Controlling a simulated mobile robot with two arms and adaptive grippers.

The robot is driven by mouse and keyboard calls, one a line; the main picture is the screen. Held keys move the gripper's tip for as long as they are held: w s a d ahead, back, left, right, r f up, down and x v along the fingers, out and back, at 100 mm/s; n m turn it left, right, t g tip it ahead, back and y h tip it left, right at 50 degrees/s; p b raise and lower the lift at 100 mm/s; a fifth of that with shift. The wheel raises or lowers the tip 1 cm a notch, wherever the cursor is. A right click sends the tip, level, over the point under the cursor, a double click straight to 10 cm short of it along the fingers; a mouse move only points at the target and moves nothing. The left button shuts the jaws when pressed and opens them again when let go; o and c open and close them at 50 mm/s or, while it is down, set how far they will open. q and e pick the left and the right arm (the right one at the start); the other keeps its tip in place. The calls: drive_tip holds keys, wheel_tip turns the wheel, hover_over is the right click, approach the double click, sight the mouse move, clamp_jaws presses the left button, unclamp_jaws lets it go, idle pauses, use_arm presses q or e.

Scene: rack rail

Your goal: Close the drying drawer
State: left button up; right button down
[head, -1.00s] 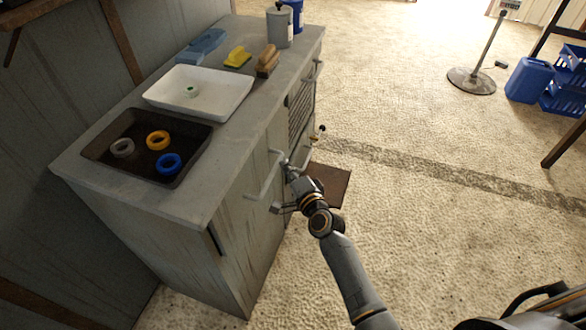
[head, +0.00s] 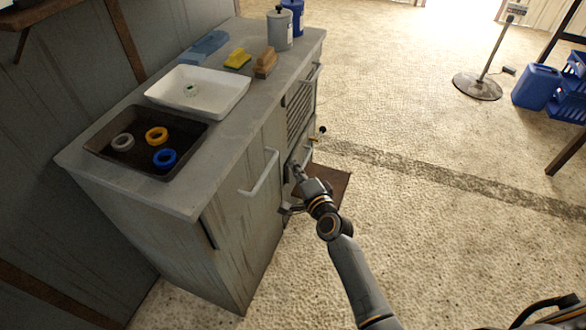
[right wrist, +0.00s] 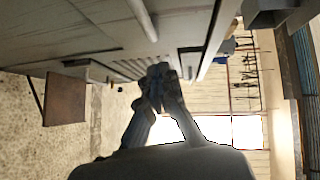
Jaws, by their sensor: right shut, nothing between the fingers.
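The grey cabinet (head: 235,235) stands at the left in the head view. Its front has a slatted panel (head: 300,108), an upper bar handle (head: 315,76) and a lower bar handle (head: 306,156). I cannot tell for sure which front is the drying drawer or how far out it is. My right gripper (head: 294,172) is close to the lower part of the front, beside the lower handle. Its fingers (right wrist: 160,85) are together and empty in the right wrist view; contact with the cabinet cannot be told. My left gripper is not in view.
A long door handle (head: 262,173) juts out left of my gripper. A brown board (head: 330,187) is low beside the front. The top holds a dark tray (head: 100,150) with rings, a white tray (head: 225,105), a sponge and a brush. The floor at right is mostly clear.

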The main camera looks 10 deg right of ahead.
drive_tip(key=v, duration=0.9)
drive_tip(key=s+f+n+g+h, duration=0.1)
drive_tip(key=s+f+n+g, duration=0.45)
drive_tip(key=f, duration=0.95)
drive_tip(key=s+f+n+g, duration=0.25)
drive_tip(key=s+f, duration=0.65)
drive_tip(key=f, duration=0.6)
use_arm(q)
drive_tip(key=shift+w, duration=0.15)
use_arm(e)
drive_tip(key=s+d+f+n+g, duration=0.2)
drive_tip(key=s+f, duration=0.3)
drive_tip(key=s, duration=0.5)
drive_tip(key=s+d+f+n+g+h, duration=0.1)
drive_tip(key=s+f, duration=0.4)
drive_tip(key=s, duration=0.5)
drive_tip(key=s+d+f+n+g+h, duration=0.1)
drive_tip(key=s+d+f+n+g, duration=0.3)
drive_tip(key=s, duration=0.6)
wheel_tip(320, 180, down, 2)
drive_tip(key=shift+d+n, duration=0.45)
drive_tip(key=shift+n, duration=0.35)
